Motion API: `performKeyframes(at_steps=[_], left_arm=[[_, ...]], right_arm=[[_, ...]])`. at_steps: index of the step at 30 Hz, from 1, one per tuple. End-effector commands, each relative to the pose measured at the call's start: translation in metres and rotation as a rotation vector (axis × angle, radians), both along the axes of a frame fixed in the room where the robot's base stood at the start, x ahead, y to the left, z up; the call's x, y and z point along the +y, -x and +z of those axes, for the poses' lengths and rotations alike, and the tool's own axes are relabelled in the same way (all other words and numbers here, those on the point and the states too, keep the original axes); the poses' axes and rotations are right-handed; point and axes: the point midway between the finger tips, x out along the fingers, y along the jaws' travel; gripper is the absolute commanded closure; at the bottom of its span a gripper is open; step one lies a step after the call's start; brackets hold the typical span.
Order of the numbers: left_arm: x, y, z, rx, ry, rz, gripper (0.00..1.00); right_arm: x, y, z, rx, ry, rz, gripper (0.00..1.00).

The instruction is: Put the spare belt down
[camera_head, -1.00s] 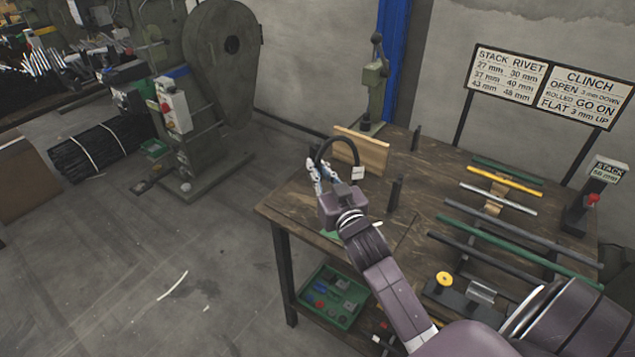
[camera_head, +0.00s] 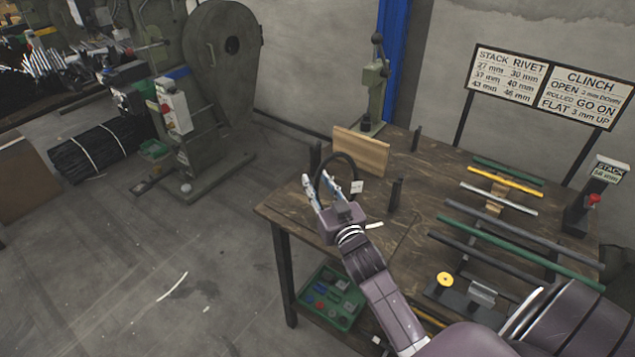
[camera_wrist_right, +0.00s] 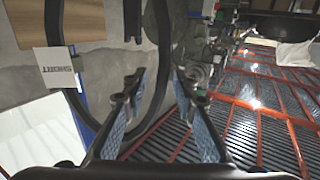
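The spare belt (camera_head: 338,157) is a black loop with a white tag (camera_head: 357,187), at the left end of the wooden workbench (camera_head: 290,208). My right gripper (camera_head: 318,187) is at the loop's left side. In the right wrist view, the gripper's fingers (camera_wrist_right: 160,80) are apart, with a strand of the belt (camera_wrist_right: 163,50) showing between them. The tag (camera_wrist_right: 57,68) with dark lettering hangs at the left there. Whether the belt touches the bench is unclear. My left gripper is not in view.
Black posts stand on the bench at the left (camera_head: 315,157), back (camera_head: 416,138) and middle (camera_head: 395,194). A wooden block (camera_head: 361,152) stands behind the belt. Coloured rods (camera_head: 520,238) lie at the right. A green crate (camera_head: 331,297) sits below the bench's left end.

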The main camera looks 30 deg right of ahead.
Motion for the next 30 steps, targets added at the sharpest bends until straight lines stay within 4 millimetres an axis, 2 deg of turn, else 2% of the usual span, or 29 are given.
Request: performKeyframes(at_steps=[8, 11, 21, 25, 30], left_arm=[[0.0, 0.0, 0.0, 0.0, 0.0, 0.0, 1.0], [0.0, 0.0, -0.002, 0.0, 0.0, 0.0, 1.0], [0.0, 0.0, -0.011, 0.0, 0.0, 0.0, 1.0], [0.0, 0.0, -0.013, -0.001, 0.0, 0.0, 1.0], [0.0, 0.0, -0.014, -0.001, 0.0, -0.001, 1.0]], right_arm=[[0.001, 0.004, 0.002, 0.001, 0.0, 0.0, 0.74], [0.004, 0.017, 0.0, 0.002, -0.001, 0.0, 0.74], [0.016, 0.084, 0.0, 0.002, 0.0, -0.001, 0.74], [0.02, 0.102, 0.0, 0.002, -0.001, -0.001, 0.74], [0.023, 0.115, 0.002, 0.0, -0.001, 0.0, 0.74]])
